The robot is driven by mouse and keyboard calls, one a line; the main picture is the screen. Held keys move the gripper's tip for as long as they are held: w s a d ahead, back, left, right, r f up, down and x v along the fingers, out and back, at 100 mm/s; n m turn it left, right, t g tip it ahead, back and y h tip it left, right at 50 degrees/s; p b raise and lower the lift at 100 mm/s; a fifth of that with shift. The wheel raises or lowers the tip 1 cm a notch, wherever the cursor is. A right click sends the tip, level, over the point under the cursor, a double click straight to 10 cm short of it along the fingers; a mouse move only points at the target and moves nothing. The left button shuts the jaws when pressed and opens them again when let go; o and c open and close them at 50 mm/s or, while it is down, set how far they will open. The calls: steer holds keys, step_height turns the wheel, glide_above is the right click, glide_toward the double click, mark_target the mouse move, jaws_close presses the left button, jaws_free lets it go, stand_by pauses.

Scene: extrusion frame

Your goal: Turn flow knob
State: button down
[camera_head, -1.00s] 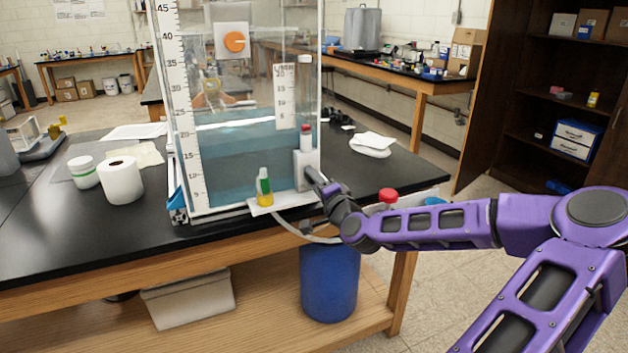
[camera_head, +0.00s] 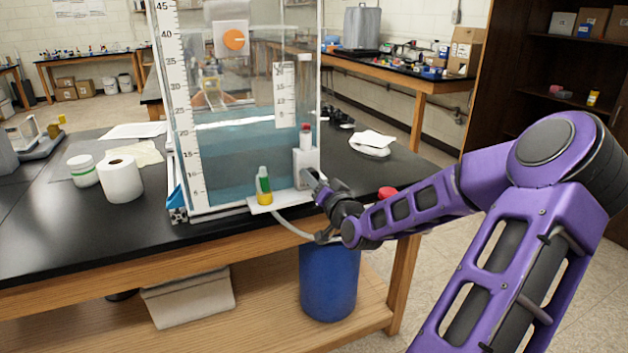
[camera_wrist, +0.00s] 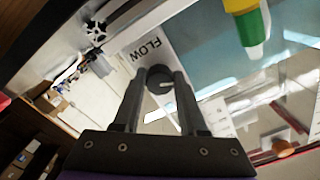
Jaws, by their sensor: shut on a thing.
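The flow knob (camera_wrist: 159,80) is a dark round knob with a pale mark, on a white plate lettered FLOW (camera_wrist: 140,62) in the wrist view. The two fingers of my gripper (camera_wrist: 160,78) stand on either side of it and are shut on it. In the head view, my gripper (camera_head: 311,180) reaches the pale valve block (camera_head: 302,160) at the lower right front of the clear water tank (camera_head: 245,140). The knob itself is hidden there behind the gripper. A red-topped part stands on the block.
A small green and yellow bottle (camera_head: 264,186) stands on a white ledge left of the valve block, close to my gripper. A hose (camera_head: 292,228) runs below it towards a blue barrel (camera_head: 329,280).

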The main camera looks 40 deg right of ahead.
steer(key=shift+r, duration=0.15)
stand_by(0.3)
steer(key=shift+c, duration=2.3)
jaws_free()
steer(key=shift+s, duration=0.1)
